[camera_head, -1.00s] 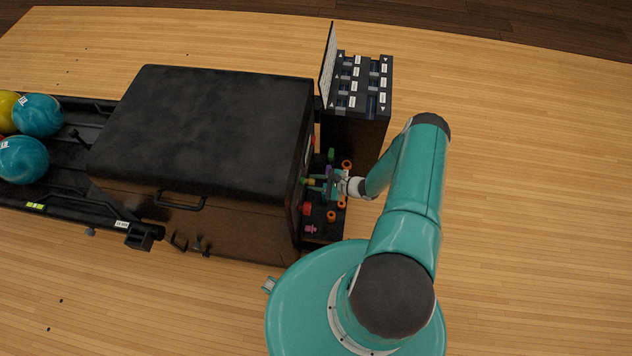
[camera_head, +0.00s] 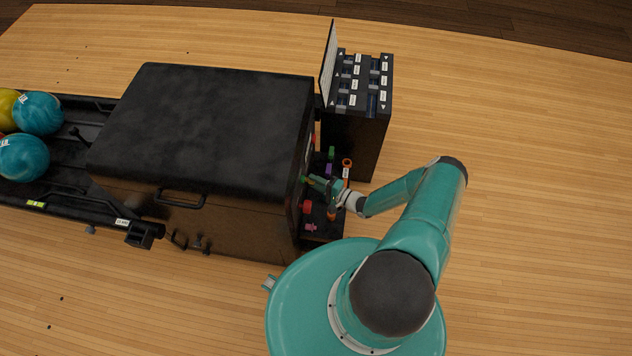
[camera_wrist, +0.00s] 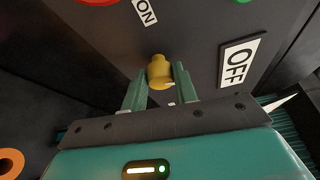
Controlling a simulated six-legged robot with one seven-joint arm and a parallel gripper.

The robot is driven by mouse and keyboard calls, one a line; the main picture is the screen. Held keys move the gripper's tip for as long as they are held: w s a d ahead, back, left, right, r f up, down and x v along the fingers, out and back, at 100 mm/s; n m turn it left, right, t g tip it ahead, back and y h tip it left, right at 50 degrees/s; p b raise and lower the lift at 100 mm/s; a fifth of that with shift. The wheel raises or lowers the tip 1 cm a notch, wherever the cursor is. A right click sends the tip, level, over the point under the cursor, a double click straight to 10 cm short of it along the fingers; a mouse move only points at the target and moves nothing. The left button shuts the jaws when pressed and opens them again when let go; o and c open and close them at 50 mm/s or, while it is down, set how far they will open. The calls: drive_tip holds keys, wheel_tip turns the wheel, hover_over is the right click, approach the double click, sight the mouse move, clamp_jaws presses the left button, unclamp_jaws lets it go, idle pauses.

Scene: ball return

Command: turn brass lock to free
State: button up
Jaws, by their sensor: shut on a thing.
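The brass lock (camera_wrist: 159,71) is a small gold-coloured knob on the dark panel, in the middle of the wrist view. My gripper (camera_wrist: 160,82) has its two green fingers on either side of the knob and is shut on it. In the head view my gripper (camera_head: 316,182) reaches to the right end face of the black machine housing (camera_head: 210,130), and the lock is too small and covered there to make out. In the wrist view an ON label (camera_wrist: 145,11) sits above left of the knob and an OFF label (camera_wrist: 239,63) to its right.
Red (camera_wrist: 98,1) and green (camera_wrist: 243,1) parts show at the wrist view's top edge. Small coloured parts, including a red one (camera_head: 307,207) and an orange ring (camera_head: 347,163), lie near my gripper. A black labelled cabinet (camera_head: 355,130) stands behind. Balls (camera_head: 38,114) rest at left.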

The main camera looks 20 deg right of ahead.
drive_tip(key=shift+f+n+t+y, duration=0.15)
drive_tip(key=shift+n+t+y, duration=0.35)
drive_tip(key=shift+n, duration=1.1)
drive_tip(key=o, duration=1)
